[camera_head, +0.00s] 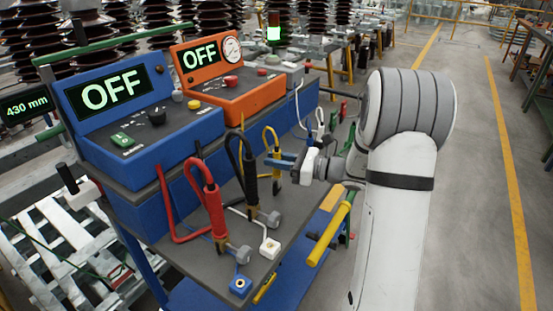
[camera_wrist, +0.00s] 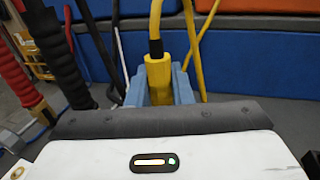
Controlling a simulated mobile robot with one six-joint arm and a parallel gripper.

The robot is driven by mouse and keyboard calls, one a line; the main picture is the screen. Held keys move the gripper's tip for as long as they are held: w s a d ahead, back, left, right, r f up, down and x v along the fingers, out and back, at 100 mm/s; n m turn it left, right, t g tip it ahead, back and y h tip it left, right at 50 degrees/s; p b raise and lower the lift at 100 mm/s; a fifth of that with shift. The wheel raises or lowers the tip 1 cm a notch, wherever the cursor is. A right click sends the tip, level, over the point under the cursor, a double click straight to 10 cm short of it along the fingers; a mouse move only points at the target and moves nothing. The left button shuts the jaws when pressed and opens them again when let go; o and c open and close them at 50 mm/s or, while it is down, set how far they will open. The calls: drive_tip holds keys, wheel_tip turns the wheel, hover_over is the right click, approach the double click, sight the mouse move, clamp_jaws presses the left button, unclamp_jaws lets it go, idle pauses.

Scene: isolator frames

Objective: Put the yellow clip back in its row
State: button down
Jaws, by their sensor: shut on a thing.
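The yellow clip (camera_head: 276,155) has a yellow handle and a looped yellow cable, and stands roughly upright at the far end of the cart shelf. My gripper (camera_head: 277,161) reaches it from the right, and its blue fingers are shut on it. In the wrist view the yellow clip (camera_wrist: 158,78) sits between the fingertips (camera_wrist: 160,88). The black clip (camera_head: 250,180) and the red clip (camera_head: 214,208) stand nearer in a line with it. I cannot tell whether the yellow clip's lower end touches the shelf.
A blue box (camera_head: 150,135) and an orange box (camera_head: 232,95), both reading OFF, stand above the shelf's back. Grey clamps and a white block (camera_head: 270,247) lie at the shelf front. A yellow tube (camera_head: 329,234) is at the right edge. The floor to the right is open.

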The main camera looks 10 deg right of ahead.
drive_tip(key=shift+f, duration=0.15)
drive_tip(key=c, duration=1.2)
unclamp_jaws()
drive_tip(key=v, duration=0.7)
drive_tip(key=shift+s+d, duration=0.2)
drive_tip(key=shift+d, duration=0.15)
